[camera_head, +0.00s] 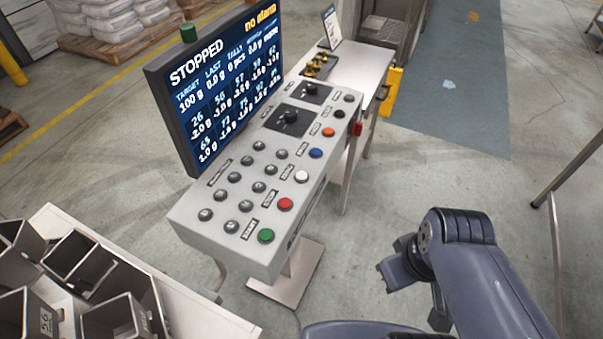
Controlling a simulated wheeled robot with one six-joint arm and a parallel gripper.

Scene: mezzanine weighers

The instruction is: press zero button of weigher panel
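The weigher panel (228,232) is a grey sloped console in the middle of the head view. Down its right side runs a column of coloured buttons: green (266,236), red (285,204), white (302,176), blue (316,153), orange (328,132) and black (339,114). Their labels are too small to read surely, so I cannot tell which is zero. Several grey buttons (234,177) fill the left part. My gripper (394,270) seems to be the dark part at the folded arm's end, right of the panel and apart from it. Its fingers are not clear.
A screen (225,85) reading STOPPED and "no alarm" stands behind the panel. Metal weigh buckets (85,262) are at lower left. A steel table (362,68) adjoins the panel's far end. A metal frame (556,235) stands at right. Concrete floor lies between panel and arm.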

